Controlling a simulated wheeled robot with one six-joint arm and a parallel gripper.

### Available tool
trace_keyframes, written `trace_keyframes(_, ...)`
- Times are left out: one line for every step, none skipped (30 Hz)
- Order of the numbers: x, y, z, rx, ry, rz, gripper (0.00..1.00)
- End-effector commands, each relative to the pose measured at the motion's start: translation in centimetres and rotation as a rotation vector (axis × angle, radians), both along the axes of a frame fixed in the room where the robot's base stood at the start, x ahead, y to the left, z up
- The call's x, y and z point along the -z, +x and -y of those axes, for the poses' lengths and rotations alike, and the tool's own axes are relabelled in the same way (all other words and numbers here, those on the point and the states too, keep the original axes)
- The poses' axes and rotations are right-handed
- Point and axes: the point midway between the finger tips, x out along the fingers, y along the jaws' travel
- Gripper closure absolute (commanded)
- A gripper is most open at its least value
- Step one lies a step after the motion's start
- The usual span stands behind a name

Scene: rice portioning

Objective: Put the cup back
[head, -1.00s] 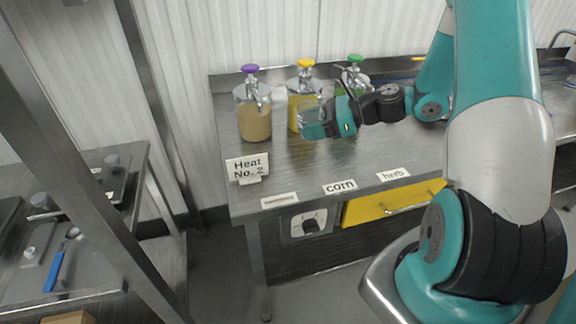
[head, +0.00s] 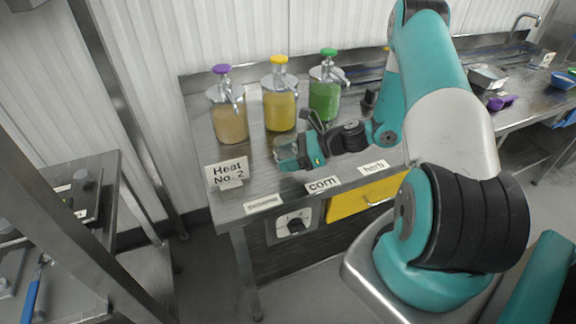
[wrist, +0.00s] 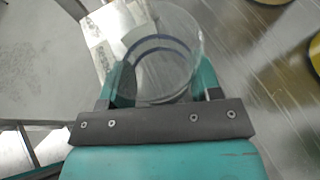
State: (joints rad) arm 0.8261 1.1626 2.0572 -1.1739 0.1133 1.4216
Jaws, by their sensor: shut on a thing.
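A clear cup (wrist: 158,50) sits between the two teal fingers of my gripper (wrist: 160,88) in the wrist view. The cup looks see-through, with dark blue rings, and I cannot make out any contents. In the head view my gripper (head: 290,155) holds the cup (head: 286,148) over the front part of the steel counter (head: 225,160), in front of the yellow jar. The cup is partly hidden by the gripper there. Whether it touches the counter is hard to tell.
Three pump jars stand along the back: tan with a purple top (head: 228,112), yellow (head: 280,102), and green (head: 325,95). A "Heat No. 2" sign (head: 227,174) stands at the front left corner. Labels, including "corn" (head: 323,184) and "herb" (head: 374,167), line the front edge.

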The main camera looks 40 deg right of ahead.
Motion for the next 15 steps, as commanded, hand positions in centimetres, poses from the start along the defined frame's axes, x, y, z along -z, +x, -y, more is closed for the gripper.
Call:
trace_keyframes(0.4, 0.0, 0.0, 0.0, 0.001, -0.001, 0.72)
trace_keyframes(0.8, 0.0, 0.0, 0.002, 0.001, -0.001, 0.72)
trace_keyframes(1.4, -0.1, 0.0, 0.001, 0.002, -0.002, 0.72)
trace_keyframes(1.9, -0.1, 0.0, 0.002, 0.001, -0.001, 0.72)
trace_keyframes(2.3, -0.1, 0.0, 0.002, 0.002, -0.001, 0.72)
trace_keyframes(2.9, -0.1, 0.0, 0.002, 0.002, -0.001, 0.72)
trace_keyframes(3.2, -0.1, 0.0, 0.002, 0.002, -0.001, 0.72)
trace_keyframes(3.5, 0.0, 0.1, 0.003, 0.002, 0.0, 0.72)
trace_keyframes(3.8, -0.1, 0.0, 0.003, 0.002, 0.0, 0.72)
trace_keyframes(3.9, -0.1, 0.0, 0.002, 0.0, 0.0, 0.72)
trace_keyframes(3.9, 0.0, 0.1, 0.002, 0.0, 0.001, 0.72)
trace_keyframes(3.9, 0.0, 0.1, 0.002, 0.0, 0.001, 0.72)
trace_keyframes(3.9, 0.0, 0.1, 0.002, 0.0, 0.001, 0.72)
trace_keyframes(3.9, 0.0, 0.1, 0.002, 0.0, 0.001, 0.72)
trace_keyframes(3.9, 0.0, 0.1, 0.002, 0.0, 0.001, 0.72)
